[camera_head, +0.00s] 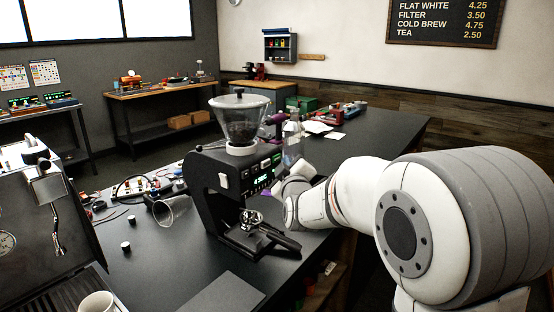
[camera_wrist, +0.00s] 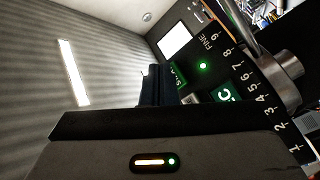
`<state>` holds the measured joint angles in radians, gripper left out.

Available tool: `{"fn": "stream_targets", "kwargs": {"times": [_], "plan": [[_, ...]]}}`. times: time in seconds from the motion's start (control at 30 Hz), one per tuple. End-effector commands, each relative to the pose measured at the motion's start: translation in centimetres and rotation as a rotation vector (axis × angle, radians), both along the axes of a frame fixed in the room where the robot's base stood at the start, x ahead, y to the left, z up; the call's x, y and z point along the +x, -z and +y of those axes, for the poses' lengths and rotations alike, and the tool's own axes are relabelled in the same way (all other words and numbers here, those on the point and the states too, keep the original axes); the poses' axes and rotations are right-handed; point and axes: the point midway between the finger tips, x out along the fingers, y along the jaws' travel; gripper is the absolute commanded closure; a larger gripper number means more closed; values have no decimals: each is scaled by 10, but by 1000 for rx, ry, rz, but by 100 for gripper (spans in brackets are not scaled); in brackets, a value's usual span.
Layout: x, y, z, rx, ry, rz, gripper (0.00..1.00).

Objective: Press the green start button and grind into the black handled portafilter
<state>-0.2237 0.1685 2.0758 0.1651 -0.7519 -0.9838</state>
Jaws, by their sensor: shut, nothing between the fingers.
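The black grinder (camera_head: 205,180) stands on the dark bench with a clear hopper (camera_head: 240,118) on top. The portafilter (camera_head: 252,222) sits at its foot, its black handle (camera_head: 280,242) pointing front right. In the wrist view the grinder's panel shows a green patch with partly hidden lettering (camera_wrist: 179,74), probably the start button, and a small glowing green light (camera_wrist: 203,66). My gripper (camera_wrist: 156,82) is shut and empty, its dark fingertips close beside the green patch. I cannot tell whether they touch. In the head view my wrist is right of the panel and the fingertips are hard to make out.
A numbered dial (camera_wrist: 283,82) sticks out of the panel close to my gripper. A white mug (camera_head: 97,302) is at front left. A grey mat (camera_head: 222,293) lies in front.

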Motion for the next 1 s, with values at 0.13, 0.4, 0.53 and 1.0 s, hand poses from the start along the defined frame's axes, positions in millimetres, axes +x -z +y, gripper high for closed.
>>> {"fn": "stream_targets", "kwargs": {"times": [0.13, 0.4, 0.53, 1.0], "plan": [[0, 0, 0, 0, 0, 0, 100], [2, 1, 2, 1, 0, 0, 100], [4, 1, 6, 1, -1, -1, 100], [5, 0, 7, 0, 0, 0, 100]]}}
